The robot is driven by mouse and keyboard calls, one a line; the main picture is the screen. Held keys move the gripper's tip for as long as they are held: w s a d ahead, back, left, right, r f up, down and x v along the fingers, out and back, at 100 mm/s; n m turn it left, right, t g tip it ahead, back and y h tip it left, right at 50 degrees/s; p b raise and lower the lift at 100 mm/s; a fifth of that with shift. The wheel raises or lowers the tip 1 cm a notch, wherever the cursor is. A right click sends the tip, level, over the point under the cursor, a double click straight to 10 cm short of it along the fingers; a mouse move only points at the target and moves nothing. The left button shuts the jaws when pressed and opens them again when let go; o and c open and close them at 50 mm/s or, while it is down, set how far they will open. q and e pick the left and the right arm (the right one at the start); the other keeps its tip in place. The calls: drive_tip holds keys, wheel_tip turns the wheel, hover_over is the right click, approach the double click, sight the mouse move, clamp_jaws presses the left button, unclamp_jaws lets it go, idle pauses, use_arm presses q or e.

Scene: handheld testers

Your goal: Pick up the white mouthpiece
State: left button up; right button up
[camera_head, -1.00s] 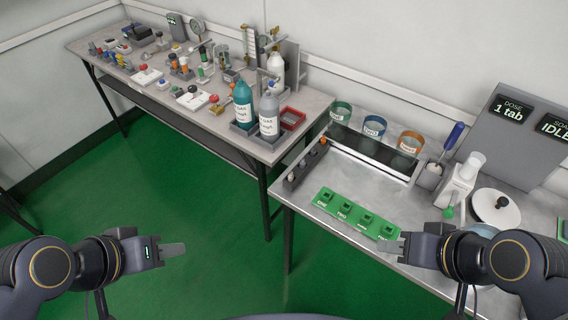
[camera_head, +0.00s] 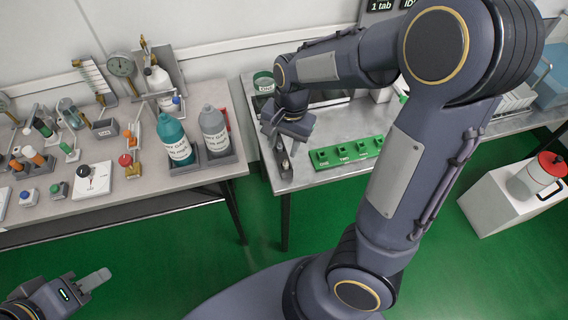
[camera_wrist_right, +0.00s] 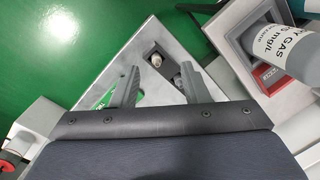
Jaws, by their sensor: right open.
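A small whitish piece, which looks like the white mouthpiece (camera_wrist_right: 156,60), stands in a dark rack (camera_wrist_right: 165,68) at the table's corner. In the head view the rack (camera_head: 284,176) is partly hidden by my right gripper (camera_head: 283,143). In the right wrist view my right gripper (camera_wrist_right: 157,84) is open and empty, its fingers spread, with the whitish piece ahead between the fingertip directions. A second, greyer piece (camera_wrist_right: 178,82) sits in the rack close to one finger. My left gripper (camera_head: 95,281) is low at the left, away from the tables; its finger gap is not clear.
A green block tray (camera_head: 346,152) lies right of the rack. A teal bottle (camera_head: 173,140) and a grey bottle (camera_head: 214,133) stand on the left table (camera_head: 140,192), which holds several testers. A white stand with a red-lidded jar (camera_head: 543,172) is at the right.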

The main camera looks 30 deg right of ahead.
sight(286, 160)
drive_tip(key=shift+m+h, duration=0.6)
drive_tip(key=shift+h, duration=0.1)
drive_tip(key=f, duration=0.2)
drive_tip(key=w+d+f, duration=0.1)
drive_tip(key=f, duration=0.2)
drive_tip(key=f+b, duration=0.1)
drive_tip(key=f, duration=0.2)
drive_tip(key=shift+w+d+f, duration=0.25)
drive_tip(key=shift+d, duration=0.05)
drive_tip(key=shift+f, duration=0.35)
clamp_jaws()
